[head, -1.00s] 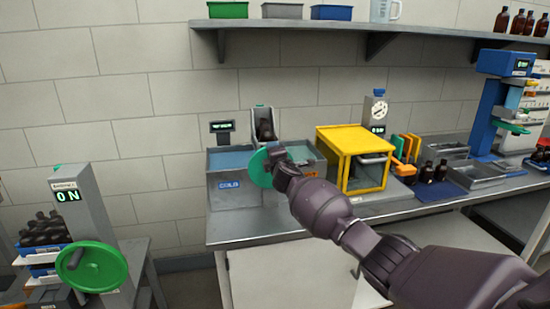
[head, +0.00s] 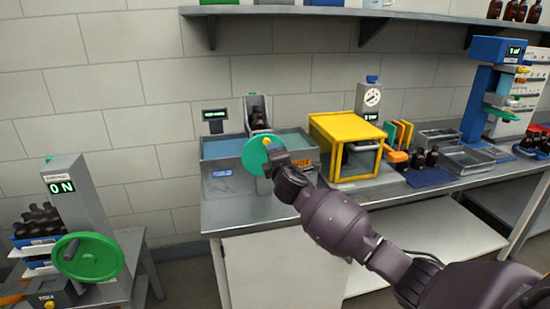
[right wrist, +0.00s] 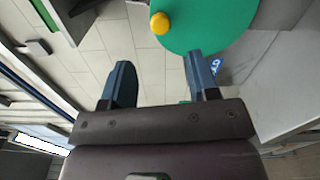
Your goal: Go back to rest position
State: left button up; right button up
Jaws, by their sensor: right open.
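My right arm comes in from the lower right of the head view. Its gripper (head: 278,158) is in front of the counter, beside a green disc (head: 256,156) that partly covers the basin behind. In the right wrist view my right gripper (right wrist: 160,82) has its two blue-grey fingers well apart, with nothing between them. The green disc (right wrist: 208,22) with a yellow knob (right wrist: 160,23) lies beyond the fingertips there. Whether the fingers touch the disc is not shown. My left gripper is not in view.
A counter (head: 250,212) carries a blue-labelled basin (head: 222,172), a yellow frame box (head: 345,128), dark bottles (head: 425,157) and a blue stand (head: 482,105). At left stands a grey machine with a green wheel (head: 88,258). A wall shelf (head: 300,12) runs above.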

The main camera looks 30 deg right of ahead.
jog(key=shift+s, duration=0.25)
dwell(0.5)
